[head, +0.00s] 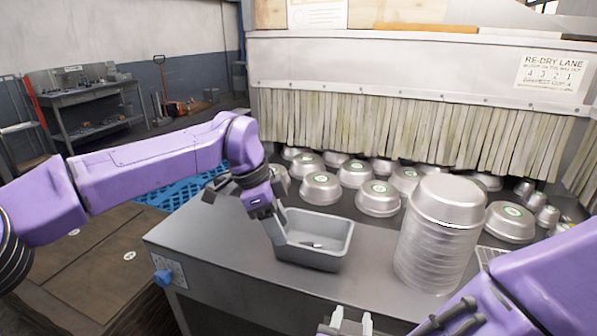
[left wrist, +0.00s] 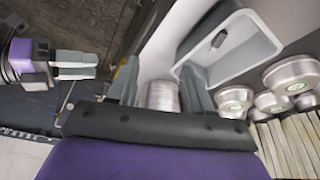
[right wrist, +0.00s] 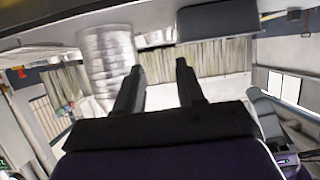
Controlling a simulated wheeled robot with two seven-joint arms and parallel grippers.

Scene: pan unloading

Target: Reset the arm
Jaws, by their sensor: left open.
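My left arm reaches in from the left, and its gripper (head: 275,228) points down at the left side of a grey bin (head: 340,260). In the left wrist view its fingers (left wrist: 160,80) are apart with nothing between them. I cannot tell whether it touches the bin. My right gripper (head: 351,322) is low at the front edge of the head view. In the right wrist view its two fingers (right wrist: 158,82) are apart and empty. A tall stack of silver pans (head: 435,255) stands on the steel table, right of the bin.
A small dark item (head: 315,245) lies in the bin. Several upturned silver pans with green labels (head: 378,197) sit behind, before the strip curtain (head: 400,125) of the re-dry lane. The steel table (head: 215,245) is bare left of the bin.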

